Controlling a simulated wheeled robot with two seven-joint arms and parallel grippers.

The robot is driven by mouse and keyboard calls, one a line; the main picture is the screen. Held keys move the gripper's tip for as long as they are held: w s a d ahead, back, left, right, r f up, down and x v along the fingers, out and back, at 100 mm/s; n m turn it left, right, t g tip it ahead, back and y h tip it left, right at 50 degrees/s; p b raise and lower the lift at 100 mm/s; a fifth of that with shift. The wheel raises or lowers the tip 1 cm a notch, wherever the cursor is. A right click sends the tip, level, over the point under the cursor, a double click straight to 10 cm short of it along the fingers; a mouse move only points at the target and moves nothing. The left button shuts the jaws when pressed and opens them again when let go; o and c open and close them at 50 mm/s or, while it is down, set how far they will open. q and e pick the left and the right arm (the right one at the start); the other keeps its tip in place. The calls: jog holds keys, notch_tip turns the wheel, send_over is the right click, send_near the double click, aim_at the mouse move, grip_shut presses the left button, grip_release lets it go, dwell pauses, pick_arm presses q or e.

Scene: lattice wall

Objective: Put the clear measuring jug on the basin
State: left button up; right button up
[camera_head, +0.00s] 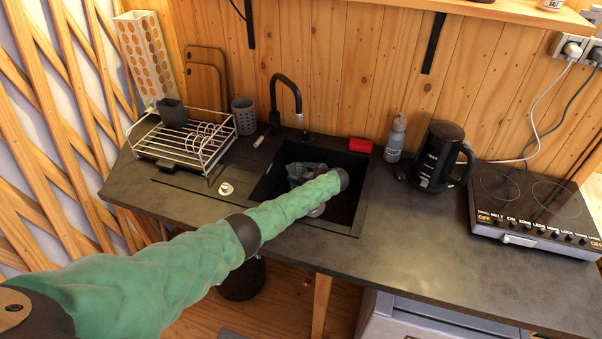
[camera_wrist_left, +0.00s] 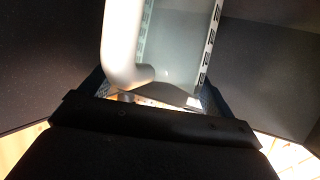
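The clear measuring jug (camera_wrist_left: 170,45) fills the middle of the left wrist view, with its pale handle (camera_wrist_left: 122,45) on the left and dark scale marks on its right side. In the head view, a clear, greyish shape that looks like the jug (camera_head: 303,171) shows within the black basin (camera_head: 258,192), partly behind my left arm. My left gripper (camera_wrist_left: 155,98) has its fingers on either side of the jug's near end. I cannot tell whether they press on it. In the head view my green-sleeved left arm ends over the basin and hides the fingers. My right gripper is not in view.
A black tap (camera_head: 290,95) stands behind the basin, with a red block (camera_head: 360,145) at its rim. A wire dish rack (camera_head: 190,142) is on the left. A bottle (camera_head: 396,138), a black kettle (camera_head: 440,155) and a hob (camera_head: 530,205) are on the right. The front right worktop is clear.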

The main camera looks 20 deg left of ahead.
pick_arm(q)
jog(key=shift+o, duration=0.8)
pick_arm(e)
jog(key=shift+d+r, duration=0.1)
pick_arm(q)
jog(key=shift+r, duration=0.2)
jog(key=shift+r+p, duration=0.15)
jog(key=shift+p, duration=0.15)
jog(key=b+v, duration=0.4)
jog(key=v, duration=0.8)
jog(key=shift+b, duration=0.4)
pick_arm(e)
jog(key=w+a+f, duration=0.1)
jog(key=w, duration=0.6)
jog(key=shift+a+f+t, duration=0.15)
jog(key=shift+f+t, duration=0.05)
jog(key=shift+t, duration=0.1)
